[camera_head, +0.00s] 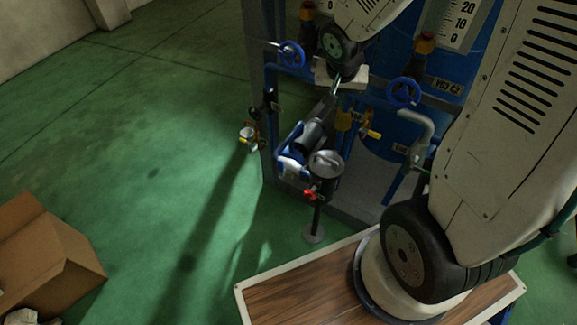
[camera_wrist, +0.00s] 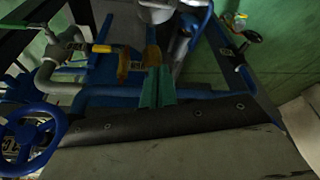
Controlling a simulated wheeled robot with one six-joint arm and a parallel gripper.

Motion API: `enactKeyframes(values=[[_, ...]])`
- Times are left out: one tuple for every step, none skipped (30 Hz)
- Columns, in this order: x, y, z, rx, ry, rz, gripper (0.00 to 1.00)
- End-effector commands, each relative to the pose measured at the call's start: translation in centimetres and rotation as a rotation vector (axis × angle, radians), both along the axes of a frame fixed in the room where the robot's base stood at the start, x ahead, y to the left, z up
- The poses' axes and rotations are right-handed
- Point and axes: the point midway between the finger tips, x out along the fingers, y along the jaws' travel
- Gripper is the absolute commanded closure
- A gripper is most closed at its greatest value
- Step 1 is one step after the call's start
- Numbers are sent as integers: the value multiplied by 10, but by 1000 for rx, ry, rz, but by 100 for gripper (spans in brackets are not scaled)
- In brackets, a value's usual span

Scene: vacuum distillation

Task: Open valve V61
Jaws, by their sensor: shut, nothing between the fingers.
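I cannot read a V61 tag in either view, so I cannot tell which valve it is. Two blue handwheels, one at left (camera_head: 291,54) and one at right (camera_head: 403,92), sit higher. My gripper (camera_head: 335,88) hangs between them, shut and empty. In the wrist view, its green fingers (camera_wrist: 157,82) are together, near brass fittings and a yellow handle (camera_wrist: 102,48). I cannot tell whether they touch.
A blue tank (camera_head: 385,150) stands behind the piping. A round metal vessel (camera_head: 326,163) with a red-handled valve (camera_head: 309,192) stands low in front. A cardboard box (camera_head: 45,250) lies at far left. The green floor (camera_head: 150,150) between is clear.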

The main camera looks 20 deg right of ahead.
Motion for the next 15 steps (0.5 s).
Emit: enactKeyframes(values=[[10,-1,-26,24,-3,-24,100],[15,-1,-40,42,-12,-40,100],[22,0,-58,68,-23,-60,100],[26,1,-72,90,-31,-76,100],[30,2,-86,114,-39,-91,100],[33,5,-105,150,-45,-112,100],[35,8,-119,177,-49,-127,100],[37,10,-133,207,-53,-144,100],[37,14,-151,247,-53,-165,100],[37,18,-163,277,-53,-181,100],[36,21,-175,307,-52,-195,100],[35,26,-189,345,-50,-215,100],[34,29,-199,371,-48,-230,100],[33,33,-207,396,-45,-242,100],[31,37,-217,427,-42,-261,100]])
